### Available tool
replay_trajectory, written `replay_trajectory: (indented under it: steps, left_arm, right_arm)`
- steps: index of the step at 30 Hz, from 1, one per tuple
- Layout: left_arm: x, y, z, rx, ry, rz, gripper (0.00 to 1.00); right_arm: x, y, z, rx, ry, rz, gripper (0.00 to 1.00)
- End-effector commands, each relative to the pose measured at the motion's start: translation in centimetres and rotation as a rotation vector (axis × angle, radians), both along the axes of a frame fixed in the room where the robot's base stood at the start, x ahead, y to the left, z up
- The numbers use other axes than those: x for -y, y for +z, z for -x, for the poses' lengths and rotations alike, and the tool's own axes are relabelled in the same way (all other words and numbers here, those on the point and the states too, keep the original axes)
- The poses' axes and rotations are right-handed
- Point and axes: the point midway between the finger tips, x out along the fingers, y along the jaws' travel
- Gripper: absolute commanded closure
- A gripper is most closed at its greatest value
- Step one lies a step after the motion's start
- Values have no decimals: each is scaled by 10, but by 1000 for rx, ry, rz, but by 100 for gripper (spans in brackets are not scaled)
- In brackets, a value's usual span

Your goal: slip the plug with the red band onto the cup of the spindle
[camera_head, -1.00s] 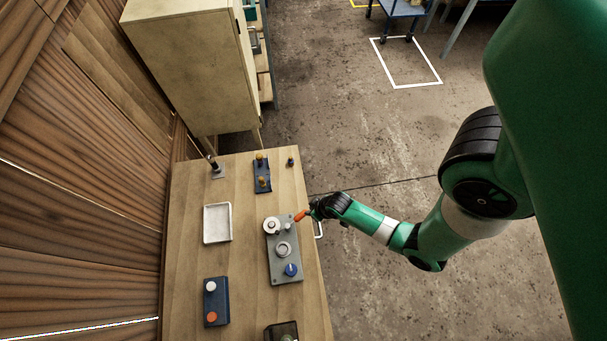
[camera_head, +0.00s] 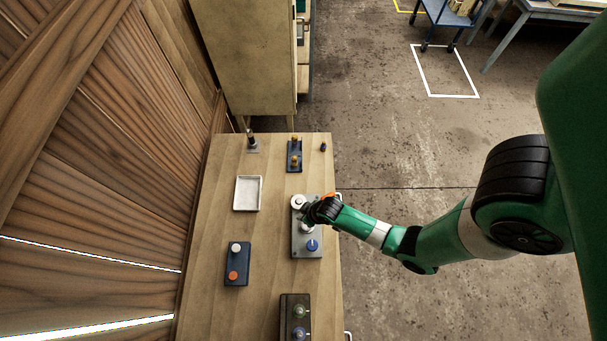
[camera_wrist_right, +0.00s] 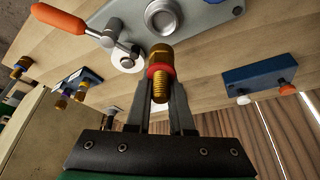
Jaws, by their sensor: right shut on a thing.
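The brass plug with the red band (camera_wrist_right: 161,72) is between the fingers of my right gripper (camera_wrist_right: 160,100), which is shut on it. In the head view my right gripper (camera_head: 316,212) is over the grey plate (camera_head: 300,250) and the plug is hidden. A round metal cup (camera_wrist_right: 162,17) stands on the plate beyond the plug's tip in the wrist view; it appears apart from the plug. I cannot tell for sure that this cup is the spindle's. My left gripper is not in view.
An orange-handled lever (camera_wrist_right: 60,18) and white disc (camera_head: 298,202) sit near the gripper; a blue knob (camera_head: 313,245) is also on the plate. A white tray (camera_head: 237,194), blue block (camera_head: 237,280), blue rack (camera_head: 294,168) and dark box (camera_head: 286,325) stand around. Bare tabletop lies between.

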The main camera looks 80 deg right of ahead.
Motion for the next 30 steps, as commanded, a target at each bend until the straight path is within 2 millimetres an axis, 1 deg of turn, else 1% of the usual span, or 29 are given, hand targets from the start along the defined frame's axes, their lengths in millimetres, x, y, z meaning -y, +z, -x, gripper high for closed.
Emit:
replay_trajectory:
  steps: [1,9,13,17,30]
  left_arm:
    - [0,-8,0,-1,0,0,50]
    - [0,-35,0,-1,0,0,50]
    - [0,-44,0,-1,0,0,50]
    - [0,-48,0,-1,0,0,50]
    - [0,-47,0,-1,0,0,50]
  right_arm:
    - [0,-8,0,0,0,0,100]
    - [0,-38,0,1,0,0,100]
    - [0,-49,0,1,0,0,100]
    - [0,-53,0,1,0,0,100]
    - [0,-53,0,1,0,0,100]
